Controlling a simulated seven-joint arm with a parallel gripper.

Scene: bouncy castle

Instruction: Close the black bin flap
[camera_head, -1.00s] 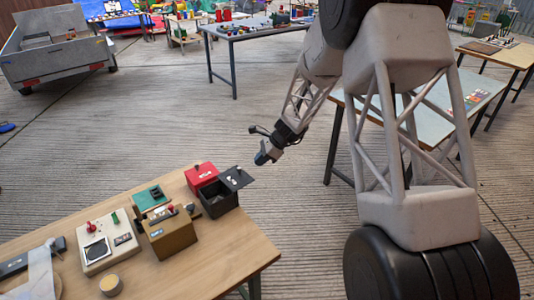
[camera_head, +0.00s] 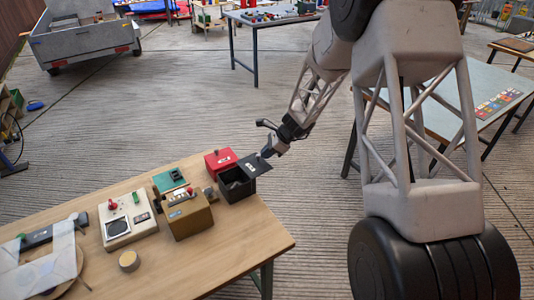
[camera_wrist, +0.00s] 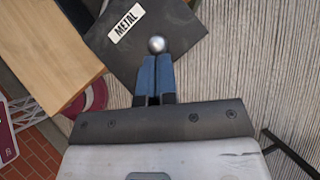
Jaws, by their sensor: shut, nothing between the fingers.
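The black bin (camera_head: 236,187) stands near the right end of the wooden table. Its black flap (camera_head: 254,164) is raised and tilted out to the right, and the bin's dark inside shows. In the wrist view the flap (camera_wrist: 150,40) carries a white "METAL" label and a round silver knob (camera_wrist: 157,44). My gripper (camera_head: 268,152) is at the flap's outer right edge in the head view. In the wrist view its blue fingers (camera_wrist: 154,76) are shut and empty, with their tips right at the knob. I cannot tell whether they touch it.
A red bin (camera_head: 218,162) stands just behind the black one. A tan box (camera_head: 188,217), a green item (camera_head: 170,180) and a cream panel (camera_head: 127,220) stand to the left.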

